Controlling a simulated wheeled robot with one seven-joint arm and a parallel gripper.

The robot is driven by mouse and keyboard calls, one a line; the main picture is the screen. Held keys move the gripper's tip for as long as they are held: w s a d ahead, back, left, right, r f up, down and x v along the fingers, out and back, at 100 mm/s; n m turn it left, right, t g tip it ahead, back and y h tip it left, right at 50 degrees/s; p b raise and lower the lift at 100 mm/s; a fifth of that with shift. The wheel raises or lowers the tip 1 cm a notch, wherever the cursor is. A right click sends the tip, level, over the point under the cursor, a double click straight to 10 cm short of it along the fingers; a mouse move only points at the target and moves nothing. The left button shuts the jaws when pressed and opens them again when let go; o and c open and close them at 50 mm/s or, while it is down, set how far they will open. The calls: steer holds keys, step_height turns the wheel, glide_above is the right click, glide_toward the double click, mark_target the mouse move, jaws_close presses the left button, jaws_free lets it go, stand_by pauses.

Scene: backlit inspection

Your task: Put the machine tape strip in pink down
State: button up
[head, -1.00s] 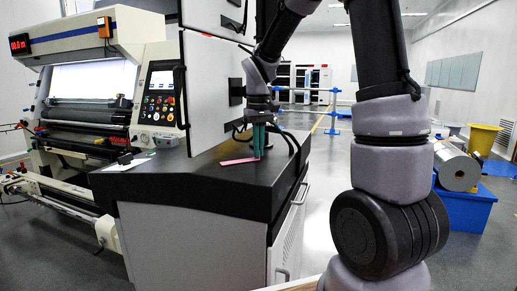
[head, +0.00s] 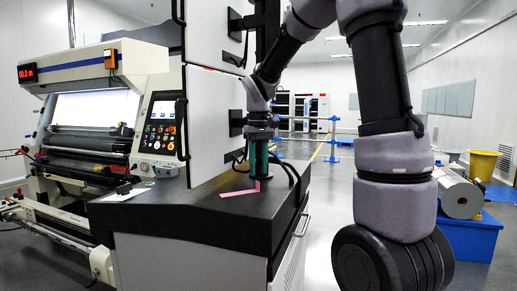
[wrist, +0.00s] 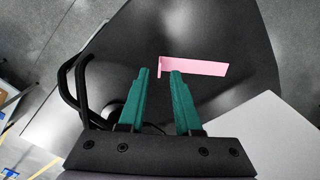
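The pink machine tape strip (head: 239,194) lies flat on the black top of the cabinet (head: 185,211), with a short tab standing up at its right end. In the wrist view the strip (wrist: 198,68) extends to the right, and its tab shows just beyond the gap between my fingertips. My gripper (head: 258,177) points down over the tab end of the strip. Its two green fingers (wrist: 160,72) are apart with a clear gap and nothing is seen clamped between them.
A tall grey panel (head: 213,125) stands close behind on the left. A small dark item (head: 124,188) and a white sheet (head: 122,195) lie on the top's left part. The front of the top is clear.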

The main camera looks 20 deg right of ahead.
step_height(320, 180, up, 8)
steer(key=s+d+r+m+t+y, duration=0.1)
steer(key=s+d+r+m+t, duration=0.1)
steer(key=s, duration=0.6)
steer(key=shift+s+d+r+t, duration=0.2)
steer(key=shift+s+r+t, duration=0.2)
steer(key=shift+r+t, duration=0.1)
steer(key=shift+o, duration=0.6)
steer(key=s+d+f+m+t+y, duration=0.1)
steer(key=s+m+t, duration=0.2)
steer(key=s, duration=0.6)
steer(key=shift+s+d+f+m+t, duration=0.2)
steer(key=shift+d+m+t, duration=0.1)
steer(key=shift+m+t, duration=0.15)
steer(key=w+a+f+n+g+h, duration=0.1)
steer(key=w+n+g, duration=0.1)
steer(key=w, duration=0.4)
steer(key=w+a+f+n+g, duration=0.1)
steer(key=w+n+g, duration=0.15)
steer(key=w, duration=0.35)
steer(key=w+a+f+n+g+h, duration=0.1)
steer(key=w+a+f+g, duration=0.1)
steer(key=w, duration=0.4)
steer(key=f, duration=1)
steer(key=shift+w+f, duration=0.2)
steer(key=shift+w, duration=0.2)
jaws_close()
